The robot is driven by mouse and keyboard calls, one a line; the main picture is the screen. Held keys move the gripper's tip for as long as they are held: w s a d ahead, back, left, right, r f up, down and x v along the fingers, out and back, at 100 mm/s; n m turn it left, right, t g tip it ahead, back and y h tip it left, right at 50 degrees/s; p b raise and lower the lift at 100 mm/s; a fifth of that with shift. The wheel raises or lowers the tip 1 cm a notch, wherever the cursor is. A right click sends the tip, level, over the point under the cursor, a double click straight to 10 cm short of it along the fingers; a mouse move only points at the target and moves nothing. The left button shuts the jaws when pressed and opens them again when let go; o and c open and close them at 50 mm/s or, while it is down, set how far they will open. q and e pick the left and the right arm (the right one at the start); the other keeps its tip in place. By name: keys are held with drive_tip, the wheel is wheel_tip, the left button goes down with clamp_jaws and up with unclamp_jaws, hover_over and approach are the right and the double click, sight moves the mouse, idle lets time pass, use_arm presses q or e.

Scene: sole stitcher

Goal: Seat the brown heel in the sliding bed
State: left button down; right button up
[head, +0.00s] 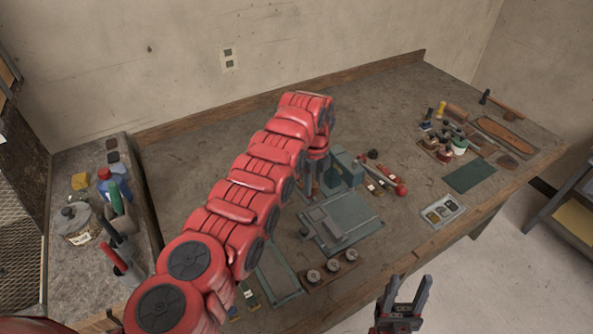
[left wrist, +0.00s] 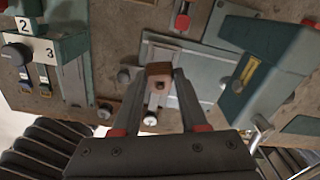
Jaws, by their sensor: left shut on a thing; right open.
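My left gripper (left wrist: 158,76) is shut on the brown heel (left wrist: 159,70), a small block with a dark round hole, held between the fingertips. In the left wrist view, the heel is above or at a grey metal plate with a slide, which looks like the sliding bed (left wrist: 203,76); whether they touch I cannot tell. In the head view, the bed (head: 345,217) lies in front of the teal stitcher (head: 347,168). My left gripper (head: 315,190) hangs at its back left there, partly hidden by my arm. My right gripper (head: 406,290) is open and empty in front of the table.
A teal unit marked 2 and 3 (left wrist: 42,48) stands left in the wrist view. Several round spools (head: 330,267) sit at the front edge. A red-handled tool (head: 398,186), a small tray (head: 442,211) and a green mat (head: 470,176) lie to the right.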

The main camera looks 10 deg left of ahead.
sight(318, 193)
use_arm(q)
drive_tip(key=m, duration=0.1)
drive_tip(key=d, duration=0.1)
drive_tip(key=m, duration=0.1)
drive_tip(key=shift+s+d+f+m, duration=0.15)
drive_tip(key=shift+s+f+m, duration=0.1)
drive_tip(key=shift+f+m, duration=0.1)
drive_tip(key=shift+d+f+m, duration=0.1)
drive_tip(key=shift+f+m, duration=0.25)
drive_tip(key=shift+f+b, duration=1)
drive_tip(key=shift+f, duration=0.35)
wheel_tip(318, 193, down, 4)
drive_tip(key=b, duration=0.4)
drive_tip(key=shift+f+b, duration=0.4)
drive_tip(key=shift+b, duration=0.3)
